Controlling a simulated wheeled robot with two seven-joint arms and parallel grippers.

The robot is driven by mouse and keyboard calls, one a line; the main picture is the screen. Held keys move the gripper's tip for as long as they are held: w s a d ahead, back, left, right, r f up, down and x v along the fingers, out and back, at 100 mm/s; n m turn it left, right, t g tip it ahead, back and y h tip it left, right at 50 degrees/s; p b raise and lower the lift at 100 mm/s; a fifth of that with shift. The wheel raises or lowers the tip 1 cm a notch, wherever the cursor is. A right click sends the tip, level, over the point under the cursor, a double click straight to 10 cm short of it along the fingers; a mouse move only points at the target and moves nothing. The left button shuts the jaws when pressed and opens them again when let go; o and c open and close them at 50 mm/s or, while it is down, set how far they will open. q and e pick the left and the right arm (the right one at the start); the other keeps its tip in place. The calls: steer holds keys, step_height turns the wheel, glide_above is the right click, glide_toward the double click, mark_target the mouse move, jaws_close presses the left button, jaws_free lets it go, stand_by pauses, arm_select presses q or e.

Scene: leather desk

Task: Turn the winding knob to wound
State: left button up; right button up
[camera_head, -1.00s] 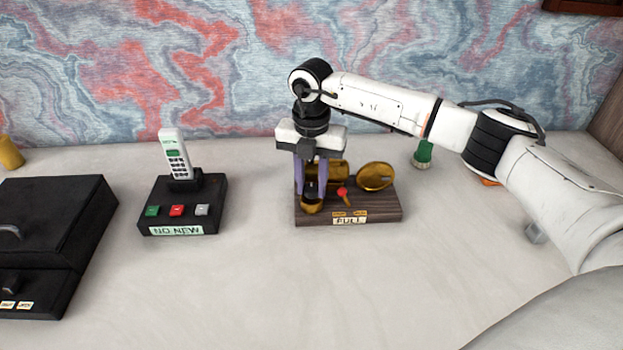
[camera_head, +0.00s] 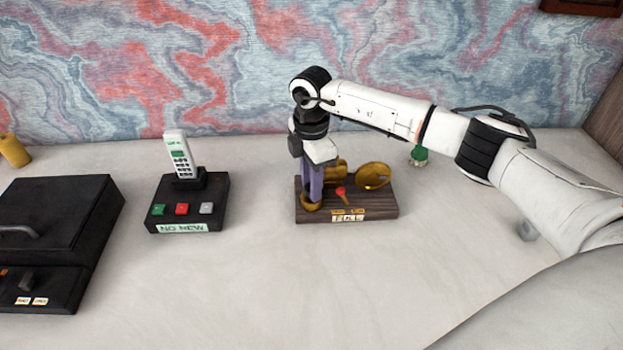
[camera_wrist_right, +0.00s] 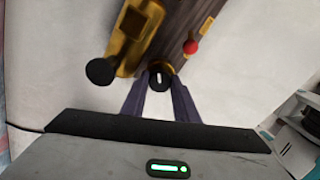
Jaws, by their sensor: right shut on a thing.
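The winding device is a dark wooden base (camera_head: 375,209) with brass parts and a red-tipped lever (camera_head: 340,191). A label on its front edge reads "FULL" or similar; it is blurred. The winding knob (camera_wrist_right: 160,76) is a dark round knob with a white mark, set in a brass collar at the left end of the base. My right gripper (camera_head: 311,200) points down over it and is shut on it, with purple fingers on either side. The fingers also show in the right wrist view (camera_wrist_right: 161,98). My left gripper is not in view.
A phone (camera_head: 178,152) stands on a black button box (camera_head: 160,190) to the left. A black cabinet (camera_head: 60,225) is at the far left. A green-topped object (camera_head: 419,155) stands behind right. The desk front is clear.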

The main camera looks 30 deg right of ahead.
steer(key=shift+m, duration=0.6)
steer(key=o, duration=1.1)
steer(key=shift+c, duration=0.2)
steer(key=shift+r, duration=0.1)
steer(key=shift+r, duration=3.95)
steer(key=shift+s, duration=0.1)
